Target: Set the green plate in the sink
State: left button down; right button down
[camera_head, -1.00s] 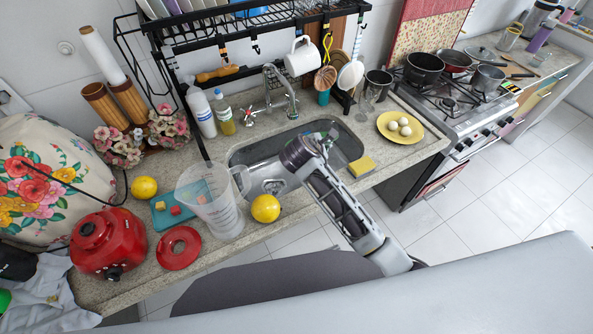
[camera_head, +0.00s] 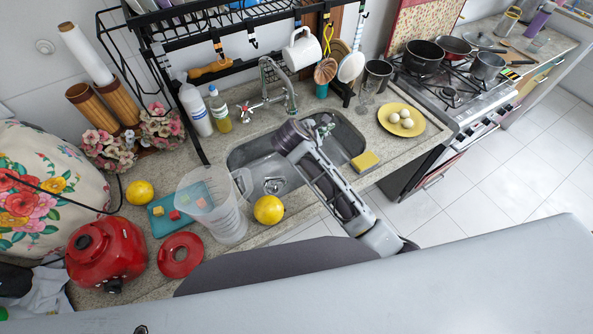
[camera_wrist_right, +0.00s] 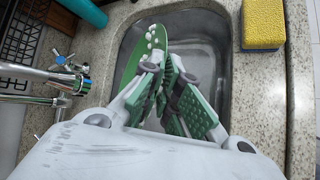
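The green plate (camera_wrist_right: 131,68), with white dots near its rim, shows in the right wrist view inside the sink basin. It is seen at a steep slant, tilted up rather than flat, and partly hidden by a finger. My right gripper (camera_wrist_right: 165,72) has its fingertips close together at the plate's edge and appears shut on it. In the head view my right gripper (camera_head: 322,124) is over the right part of the metal sink (camera_head: 255,150), and the plate is not clearly seen there. My left gripper is not in view.
A yellow sponge (camera_head: 366,161) lies at the sink's right edge, also in the right wrist view (camera_wrist_right: 262,22). The faucet (camera_head: 290,95) stands behind the basin. A clear jug (camera_head: 225,215) and a lemon (camera_head: 269,209) stand front left. A yellow plate (camera_head: 402,120) with eggs is at right.

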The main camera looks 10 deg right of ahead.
notch_tip(320, 180, down, 6)
jog(key=b, duration=0.4)
dwell(0.4)
jog(key=shift+f, duration=0.15)
notch_tip(320, 180, down, 6)
dwell(0.7)
notch_tip(320, 180, down, 4)
jog(key=shift+r, duration=0.1)
dwell(0.5)
